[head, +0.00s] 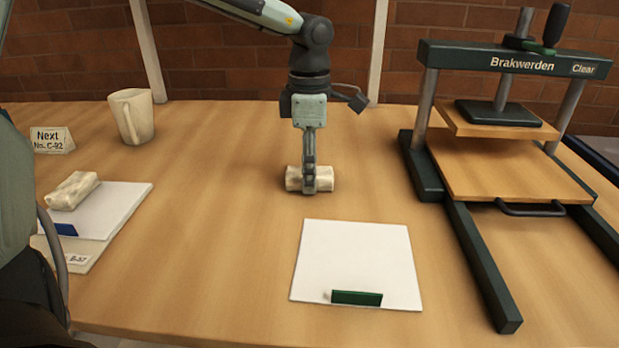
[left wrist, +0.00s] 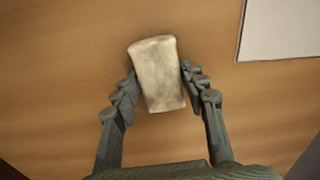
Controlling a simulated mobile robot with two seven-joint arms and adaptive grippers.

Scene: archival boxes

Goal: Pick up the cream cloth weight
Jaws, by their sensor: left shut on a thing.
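A cream cloth weight (head: 293,178), a short pale roll, is in the middle of the table in the head view. My left gripper (head: 310,182) comes down over it from above and is shut on it. In the left wrist view the weight (left wrist: 157,75) sits between the two fingers of my left gripper (left wrist: 158,88), one finger against each long side. The weight is at or very near the table top; I cannot tell whether it touches. A second cream cloth weight (head: 73,190) lies on the paper stack at the left. My right gripper is not in view.
A white sheet with a green clip (head: 357,262) lies in front of the gripper. A press (head: 513,165) stands at the right. A mug (head: 132,116), a sign card (head: 52,139) and a paper stack (head: 120,205) are at the left. The table between stack and gripper is clear.

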